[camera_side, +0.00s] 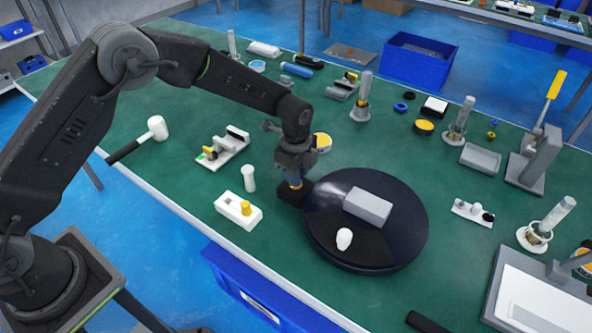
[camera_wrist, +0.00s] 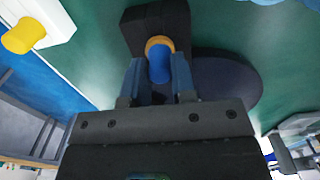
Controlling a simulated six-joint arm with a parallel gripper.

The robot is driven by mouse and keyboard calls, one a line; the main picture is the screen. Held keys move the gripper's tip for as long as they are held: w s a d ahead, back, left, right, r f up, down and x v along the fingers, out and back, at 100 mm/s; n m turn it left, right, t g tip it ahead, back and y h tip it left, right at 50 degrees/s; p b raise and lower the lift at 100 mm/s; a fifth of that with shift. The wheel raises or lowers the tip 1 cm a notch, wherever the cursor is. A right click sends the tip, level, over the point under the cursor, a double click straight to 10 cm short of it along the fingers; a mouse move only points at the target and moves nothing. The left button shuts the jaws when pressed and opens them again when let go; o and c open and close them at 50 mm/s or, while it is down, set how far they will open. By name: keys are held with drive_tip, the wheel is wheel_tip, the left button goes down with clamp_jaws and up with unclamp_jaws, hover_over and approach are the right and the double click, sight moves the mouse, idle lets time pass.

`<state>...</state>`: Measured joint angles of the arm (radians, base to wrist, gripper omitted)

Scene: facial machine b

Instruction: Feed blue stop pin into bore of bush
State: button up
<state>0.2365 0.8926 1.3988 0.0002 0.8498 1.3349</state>
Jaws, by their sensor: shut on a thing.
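My gripper (camera_side: 295,181) points down over a black block (camera_side: 291,194) beside the round dark turntable. In the wrist view its two fingers (camera_wrist: 159,74) are shut on the blue stop pin (camera_wrist: 160,63). The orange-brass bush (camera_wrist: 158,41) shows as a ring around the pin's far end, against the black block (camera_wrist: 152,20). The pin looks lined up with the bush. The pin's tip and the bore are hidden, so I cannot tell how deep the pin sits. In the side view the pin is mostly hidden by the fingers.
The dark turntable (camera_side: 330,247) stands right of my gripper, carrying a grey block (camera_side: 368,206) and a white knob-like part (camera_side: 344,239). A white block with a yellow peg (camera_side: 231,213) and a white cylinder (camera_side: 249,178) stand close on the left.

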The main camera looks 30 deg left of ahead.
drive_tip(key=shift+f, duration=0.1)
drive_tip(key=o, duration=0.9)
wheel_tip(320, 180, up, 14)
drive_tip(key=s+a+r+n+t, duration=0.1)
drive_tip(key=s+a+r+n, duration=0.3)
drive_tip(key=s+r, duration=0.3)
drive_tip(key=s+a+r+n+t, duration=0.1)
drive_tip(key=s+a+n, duration=0.1)
drive_tip(key=s+n, duration=0.2)
drive_tip(key=s+a+r+n+t, duration=0.2)
drive_tip(key=s+n, duration=0.3)
drive_tip(key=s, duration=0.6)
drive_tip(key=s+a+r+n+t, duration=0.1)
drive_tip(key=s+a+n, duration=0.3)
drive_tip(key=s, duration=0.3)
drive_tip(key=shift+s+a+r+n+t, duration=0.1)
drive_tip(key=shift+s+r+n+t, duration=0.25)
drive_tip(key=shift+n, duration=0.15)
